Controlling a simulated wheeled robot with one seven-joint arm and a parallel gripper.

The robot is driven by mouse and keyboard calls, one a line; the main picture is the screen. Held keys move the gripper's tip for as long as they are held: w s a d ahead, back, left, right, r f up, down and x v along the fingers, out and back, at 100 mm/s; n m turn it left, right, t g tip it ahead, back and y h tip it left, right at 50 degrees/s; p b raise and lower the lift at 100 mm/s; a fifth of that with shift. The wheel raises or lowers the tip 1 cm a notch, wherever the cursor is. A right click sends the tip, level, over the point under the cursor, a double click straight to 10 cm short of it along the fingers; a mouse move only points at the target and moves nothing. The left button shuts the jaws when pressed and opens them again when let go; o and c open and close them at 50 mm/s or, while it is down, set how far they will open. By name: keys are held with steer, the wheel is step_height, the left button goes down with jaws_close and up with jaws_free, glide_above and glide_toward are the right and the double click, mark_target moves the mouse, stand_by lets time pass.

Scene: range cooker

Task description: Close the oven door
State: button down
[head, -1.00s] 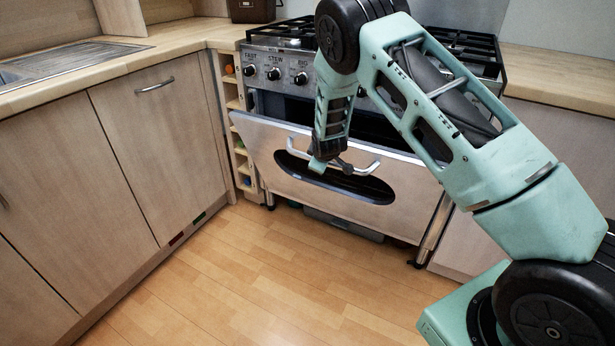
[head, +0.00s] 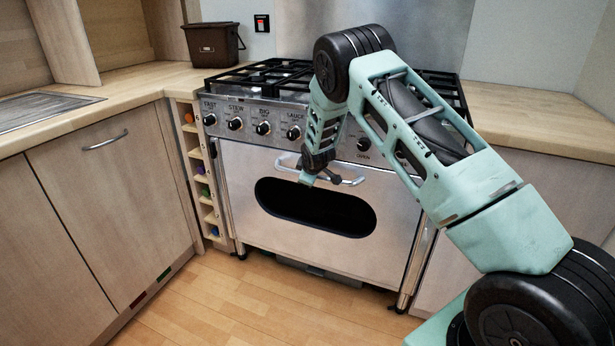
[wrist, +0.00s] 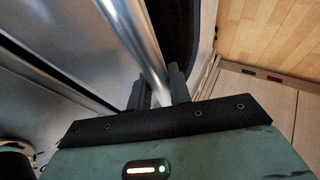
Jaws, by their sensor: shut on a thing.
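The oven door (head: 390,248) is a pale metal panel with a dark oval window, in the front of the range cooker (head: 222,121). In the head view it stands upright, about flush with the cooker front, with no clear gap at its top edge. Its bar handle (head: 349,181) runs across the upper part of the door. My gripper (head: 309,177) is at the left half of the handle. In the wrist view the gripper (wrist: 160,88) is shut around the handle bar (wrist: 138,45). My arm covers part of the door's top edge.
Burner grates (head: 262,77) sit on the cooker top. Control knobs (head: 263,128) line the front above the door. A narrow bottle rack (head: 203,188) and wooden cabinets (head: 110,205) stand to the left. The wooden floor (head: 215,310) in front is clear.

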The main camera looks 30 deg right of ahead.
steer(key=shift+w+d+r, duration=0.3)
steer(key=shift+d+r, duration=0.1)
steer(key=shift+d, duration=0.1)
steer(key=c, duration=1.3)
jaws_free()
steer(key=shift+d+f, duration=0.1)
steer(key=shift+s, duration=0.1)
steer(key=p+v, duration=0.1)
steer(key=v, duration=1.6)
steer(key=shift+s+a, duration=0.15)
steer(key=shift+a, duration=0.2)
